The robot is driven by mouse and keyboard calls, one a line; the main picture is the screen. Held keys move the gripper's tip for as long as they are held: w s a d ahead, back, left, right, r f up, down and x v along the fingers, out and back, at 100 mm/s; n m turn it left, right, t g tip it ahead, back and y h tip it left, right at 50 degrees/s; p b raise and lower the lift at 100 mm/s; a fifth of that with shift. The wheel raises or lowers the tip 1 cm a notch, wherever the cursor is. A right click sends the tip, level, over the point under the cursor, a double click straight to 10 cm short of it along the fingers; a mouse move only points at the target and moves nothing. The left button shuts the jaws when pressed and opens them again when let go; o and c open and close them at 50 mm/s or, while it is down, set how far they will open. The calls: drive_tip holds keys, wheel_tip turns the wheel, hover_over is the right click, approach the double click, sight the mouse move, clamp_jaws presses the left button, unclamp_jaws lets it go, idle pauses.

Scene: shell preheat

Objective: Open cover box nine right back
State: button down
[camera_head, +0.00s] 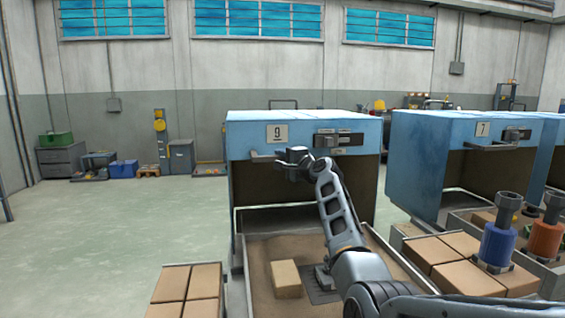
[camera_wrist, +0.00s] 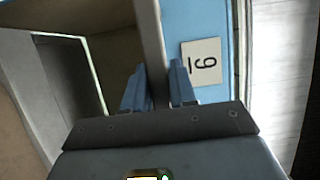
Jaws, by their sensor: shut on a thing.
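Box nine (camera_head: 240,140) is a blue hood with a "9" plate (camera_head: 277,133) on its front; the plate also shows sideways in the wrist view (camera_wrist: 201,62). Below the blue front panel, a dark opening shows. A grey handle bar (camera_head: 262,157) runs along the lower front of the hood. My gripper (camera_head: 294,158) is at this bar, below and right of the plate. In the wrist view my gripper's two fingers (camera_wrist: 158,88) stand on either side of the bar (camera_wrist: 150,40), shut on it. My gripper hides part of the bar.
Below the hood is a sandy bed (camera_head: 262,255) with a tan block (camera_head: 286,279) and a grey plate beside my arm. Box seven (camera_head: 420,135) stands to the right, near brown blocks and blue and orange cylinders.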

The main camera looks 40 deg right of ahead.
drive_tip(key=c, duration=1)
unclamp_jaws()
drive_tip(key=v, duration=0.8)
drive_tip(key=shift+p, duration=0.3)
